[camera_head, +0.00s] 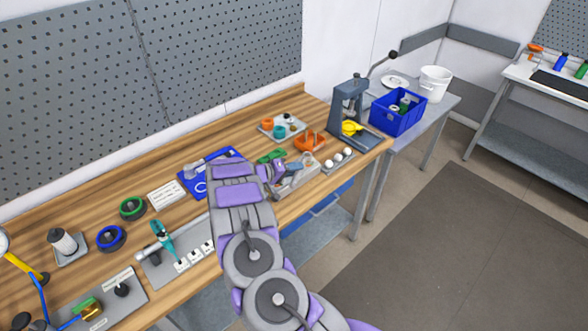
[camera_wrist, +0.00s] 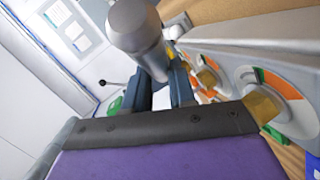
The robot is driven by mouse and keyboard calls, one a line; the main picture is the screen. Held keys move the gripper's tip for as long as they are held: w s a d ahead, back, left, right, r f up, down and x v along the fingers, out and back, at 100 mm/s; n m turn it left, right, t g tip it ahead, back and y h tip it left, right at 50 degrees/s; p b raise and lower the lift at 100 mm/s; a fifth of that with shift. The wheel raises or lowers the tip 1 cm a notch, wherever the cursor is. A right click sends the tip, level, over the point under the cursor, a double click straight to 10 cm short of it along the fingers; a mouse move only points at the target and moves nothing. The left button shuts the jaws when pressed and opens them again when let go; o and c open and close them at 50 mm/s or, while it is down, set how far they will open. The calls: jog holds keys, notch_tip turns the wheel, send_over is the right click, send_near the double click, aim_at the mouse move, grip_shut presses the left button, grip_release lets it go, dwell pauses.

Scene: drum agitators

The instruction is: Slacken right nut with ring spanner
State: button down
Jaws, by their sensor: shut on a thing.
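My gripper (camera_head: 277,172) is at the grey fixture (camera_head: 299,178) near the bench's front edge. In the wrist view, its dark blue fingers (camera_wrist: 163,84) are shut on a grey metal tool (camera_wrist: 139,27), which I take to be the ring spanner. A thick, rounded grey part of it faces the camera, and its ring is not clearly seen. Two brass nuts, one nearer (camera_wrist: 264,105) and one farther (camera_wrist: 207,76), stick out from the fixture beside orange and green dial marks. I cannot tell which is the right nut, or whether the spanner touches either.
A grey press (camera_head: 350,105) stands at the bench's right end. An orange tray (camera_head: 309,141) and a tray with white balls (camera_head: 338,161) sit close to the fixture. A blue mat (camera_head: 195,182) and several tools lie left of my arm. A blue crate (camera_head: 397,118) stands on the side table.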

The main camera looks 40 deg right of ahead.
jog(key=shift+f, duration=0.75)
dwell(0.5)
jog(key=shift+s+d+n+t+p, duration=0.25)
jog(key=shift+s+n+t+p, duration=0.25)
jog(key=shift+p, duration=0.3)
jog(key=shift+s+d+r+t+p, duration=0.1)
jog(key=shift+d+r+t+p, duration=0.15)
jog(key=shift+p, duration=0.2)
jog(key=shift+f+n+t, duration=0.1)
jog(key=shift+n+t, duration=0.15)
jog(key=shift+n, duration=0.05)
jog(key=shift+s+d+n+t+p, duration=0.25)
jog(key=shift+s+n+t+p, duration=0.2)
jog(key=shift+p, duration=0.3)
jog(key=shift+s+d+n+t+y+p, duration=0.15)
jog(key=shift+s+d+n+t+p, duration=0.25)
jog(key=shift+n+t+p, duration=0.25)
jog(key=shift+s+d+n+t+y+p, duration=0.15)
jog(key=shift+s+d+n+t+p, duration=0.25)
jog(key=shift+t, duration=0.3)
jog(key=shift+f, duration=0.1)
